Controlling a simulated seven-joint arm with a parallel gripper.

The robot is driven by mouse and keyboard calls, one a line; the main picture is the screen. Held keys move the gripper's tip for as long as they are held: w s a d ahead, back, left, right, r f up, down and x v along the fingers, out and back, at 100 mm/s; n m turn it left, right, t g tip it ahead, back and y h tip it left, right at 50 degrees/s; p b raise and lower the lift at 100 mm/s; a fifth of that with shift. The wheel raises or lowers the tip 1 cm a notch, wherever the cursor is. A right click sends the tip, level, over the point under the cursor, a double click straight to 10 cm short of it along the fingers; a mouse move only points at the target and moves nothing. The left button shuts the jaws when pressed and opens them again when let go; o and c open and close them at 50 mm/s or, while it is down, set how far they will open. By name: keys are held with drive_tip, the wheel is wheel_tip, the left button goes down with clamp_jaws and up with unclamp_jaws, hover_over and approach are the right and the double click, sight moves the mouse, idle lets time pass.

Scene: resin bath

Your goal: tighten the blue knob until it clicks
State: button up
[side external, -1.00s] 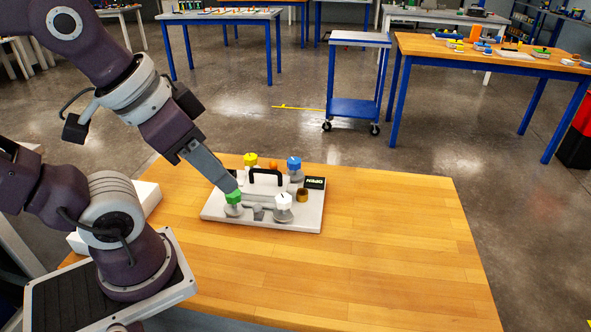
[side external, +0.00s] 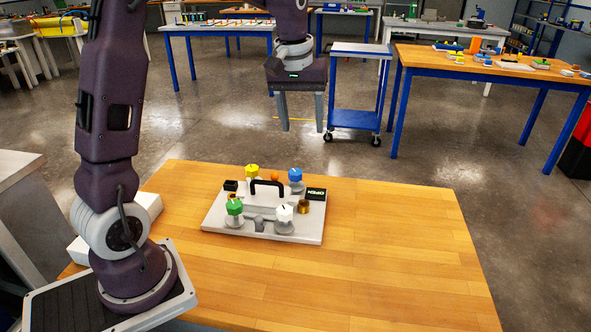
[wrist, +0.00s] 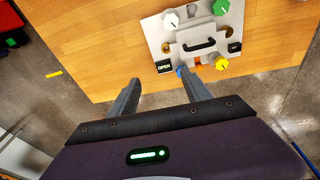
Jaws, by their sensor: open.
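The blue knob (side external: 295,175) stands at the back right of the grey-white fixture (side external: 230,222) on the wooden table. In the wrist view only a bit of blue (wrist: 181,72) shows beside the right finger, which seems to cover part of it. My gripper (side external: 302,128) is open and empty, raised well above and behind the fixture, with fingers pointing down. In the wrist view my gripper's fingers (wrist: 160,83) are spread apart. I see no contact with the knob. The sign (side external: 315,194) beside the knob reads OPEN.
A yellow knob (side external: 252,170), a green knob (side external: 234,207) and a white knob (side external: 284,213) stand on the fixture. A black handle (side external: 267,183) arches over its middle. An orange ball-shaped part (side external: 275,177) is behind the handle. The wooden table (side external: 400,250) is clear to the right.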

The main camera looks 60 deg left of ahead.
drive_tip(key=w+a+f+n, duration=0.2)
drive_tip(key=w+a+f, duration=0.2)
drive_tip(key=a+f, duration=0.15)
drive_tip(key=n+g, duration=0.2)
drive_tip(key=n, duration=0.1)
hover_over(295, 172)
drive_tip(key=shift+h, duration=0.3)
wheel_tip(295, 172, down, 8)
drive_tip(key=shift+f, duration=0.25)
wheel_tip(295, 172, down, 7)
drive_tip(key=shift+f, duration=0.15)
clamp_jaws()
